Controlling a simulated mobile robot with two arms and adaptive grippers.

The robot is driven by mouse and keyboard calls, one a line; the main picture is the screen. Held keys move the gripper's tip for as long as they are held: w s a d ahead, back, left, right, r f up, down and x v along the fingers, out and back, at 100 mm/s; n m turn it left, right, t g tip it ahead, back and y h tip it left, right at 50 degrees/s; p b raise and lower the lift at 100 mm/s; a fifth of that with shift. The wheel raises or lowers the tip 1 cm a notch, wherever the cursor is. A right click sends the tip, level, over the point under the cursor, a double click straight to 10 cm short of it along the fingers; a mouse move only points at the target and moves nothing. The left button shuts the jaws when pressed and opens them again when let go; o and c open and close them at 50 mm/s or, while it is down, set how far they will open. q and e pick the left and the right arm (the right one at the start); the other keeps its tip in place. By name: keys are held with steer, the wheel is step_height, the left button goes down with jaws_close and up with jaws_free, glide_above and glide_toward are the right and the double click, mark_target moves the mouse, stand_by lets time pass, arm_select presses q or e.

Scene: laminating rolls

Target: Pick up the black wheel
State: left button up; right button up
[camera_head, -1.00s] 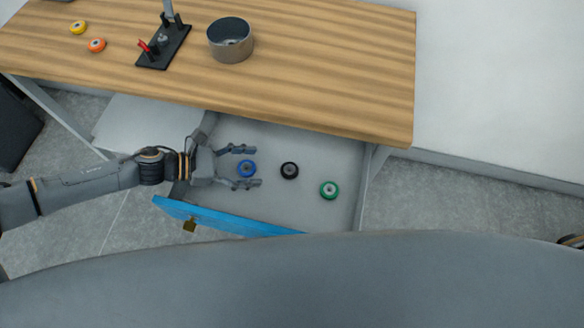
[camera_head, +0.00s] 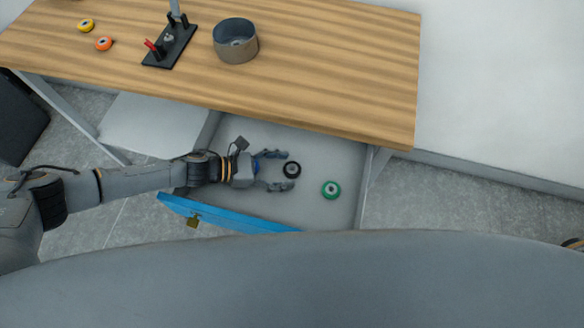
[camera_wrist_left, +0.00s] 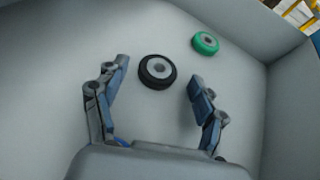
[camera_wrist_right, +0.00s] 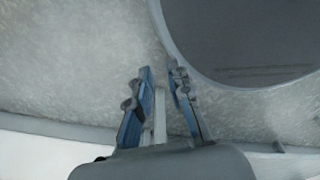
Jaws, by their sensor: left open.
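The black wheel (camera_head: 292,170) lies flat in the open drawer. It also shows in the left wrist view (camera_wrist_left: 158,72). My left gripper (camera_head: 289,170) is open and empty, its fingertips at either side of the black wheel. In the left wrist view my left gripper (camera_wrist_left: 159,70) shows a gap on both sides of the wheel. I cannot tell its height above the drawer floor. My right gripper (camera_wrist_right: 161,70) is away from the wheels, over grey floor. Its fingers lean close with a narrow gap, and I cannot tell how far they are open.
A green wheel (camera_head: 331,190) lies right of the black one. A blue wheel (camera_head: 257,168) is mostly hidden under my left gripper. The drawer has a blue front (camera_head: 225,215). The wooden tabletop (camera_head: 330,75) overhangs the drawer's back and bears a metal pot (camera_head: 236,50).

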arm_select(q)
steer(key=c, duration=1.1)
steer(key=shift+c, duration=0.2)
steer(key=shift+r, duration=0.1)
